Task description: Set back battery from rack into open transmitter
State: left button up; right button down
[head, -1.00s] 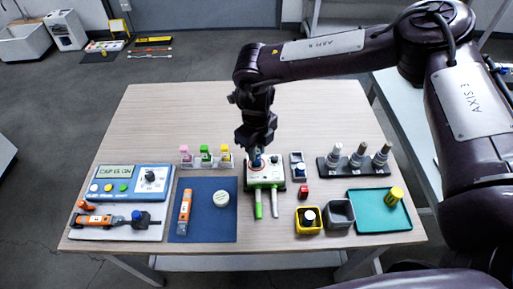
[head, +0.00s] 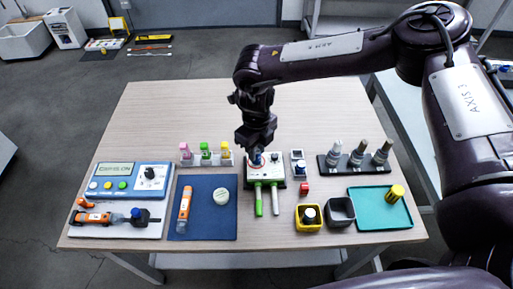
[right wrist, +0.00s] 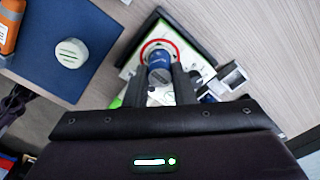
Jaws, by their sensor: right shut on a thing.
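My right gripper (head: 256,146) points down over a white box with a red ring (head: 276,181). It is shut on a blue round-topped piece (right wrist: 158,62), which shows between its fingers inside the red ring in the right wrist view. Whether the piece is seated or just above the ring is unclear, and its lower part is hidden. No label marks it as the battery. A small upright rack (head: 298,158) stands just right of the box, with a dark-blue piece in its lower part. An orange-and-black device (head: 98,218) lies on a white board at the left. My left gripper is out of view.
A blue mat (head: 208,228) holds an orange stick and a pale round cap. A vial rack (head: 206,160) stands behind it. Yellow (head: 309,226) and dark (head: 341,212) bins and a teal tray (head: 370,221) are at right. The back of the table is clear.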

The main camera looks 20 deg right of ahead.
jog(key=shift+f, duration=0.6)
dwell(0.4)
jog(key=c, duration=0.9)
grip_release()
jog(key=shift+r+p, duration=0.4)
jog(key=shift+r, duration=0.25)
jog(key=shift+r+p, duration=2.35)
jog(key=shift+r, duration=0.65)
jog(key=shift+f, duration=0.1)
